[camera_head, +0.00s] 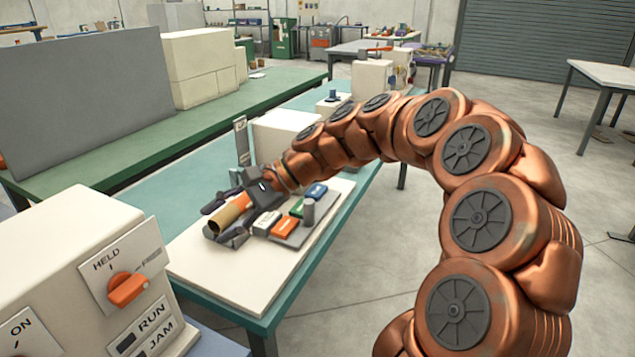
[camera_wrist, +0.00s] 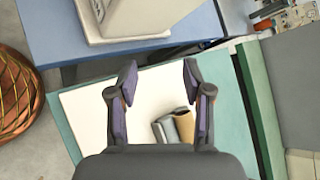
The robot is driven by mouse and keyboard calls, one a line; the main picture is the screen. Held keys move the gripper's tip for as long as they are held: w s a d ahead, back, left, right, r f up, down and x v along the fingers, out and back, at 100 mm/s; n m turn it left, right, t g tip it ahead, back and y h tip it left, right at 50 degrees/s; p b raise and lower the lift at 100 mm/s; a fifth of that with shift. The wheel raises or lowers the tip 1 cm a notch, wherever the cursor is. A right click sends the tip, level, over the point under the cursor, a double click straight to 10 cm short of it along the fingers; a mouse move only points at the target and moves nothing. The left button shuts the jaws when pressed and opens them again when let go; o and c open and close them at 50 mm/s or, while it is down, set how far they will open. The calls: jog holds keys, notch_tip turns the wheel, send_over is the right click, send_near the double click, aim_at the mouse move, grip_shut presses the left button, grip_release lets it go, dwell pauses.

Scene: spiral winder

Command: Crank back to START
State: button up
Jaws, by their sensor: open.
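My gripper (camera_head: 228,218) is open above a white board on the teal table, in the head view. In the wrist view my gripper (camera_wrist: 158,80) shows its two dark fingers spread apart with nothing held between the tips. A brown tube (camera_head: 230,212) shows at the gripper in the head view. In the wrist view the brown tube (camera_wrist: 185,128) lies beside a grey cylinder, low between the fingers; I cannot tell its distance. I cannot make out a crank or a START mark. A white machine (camera_head: 60,262) at left has an orange knob (camera_head: 127,288) between HELD and FREE.
A white box (camera_head: 285,135) stands behind my arm. RUN and JAM windows look dark. Open floor lies at right.

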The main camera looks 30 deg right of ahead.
jog(key=w+d+f+m+t+y+b, duration=0.1)
jog(key=w+d+m+t+b, duration=0.15)
jog(key=w+d, duration=0.35)
jog(key=w+d+f+m+t+b, duration=0.1)
jog(key=w+d+m+t, duration=0.25)
jog(key=d, duration=0.45)
jog(key=w+d+f+m+t+h+b, duration=0.1)
jog(key=d+f+m+t, duration=0.15)
jog(key=d, duration=0.45)
jog(key=d+f+m+t+h+b, duration=0.15)
jog(key=d+m, duration=0.25)
jog(key=d, duration=0.4)
jog(key=w+d+f+m+t+h+b, duration=0.1)
jog(key=d+f+m+t, duration=0.1)
jog(key=d+m, duration=0.35)
jog(key=w, duration=0.2)
jog(key=w+a+n, duration=0.1)
jog(key=w, duration=0.1)
jog(key=w+a+n, duration=0.1)
jog(key=w, duration=0.1)
jog(key=shift+a+r, duration=0.15)
jog(key=shift+r, duration=0.1)
grip_shut()
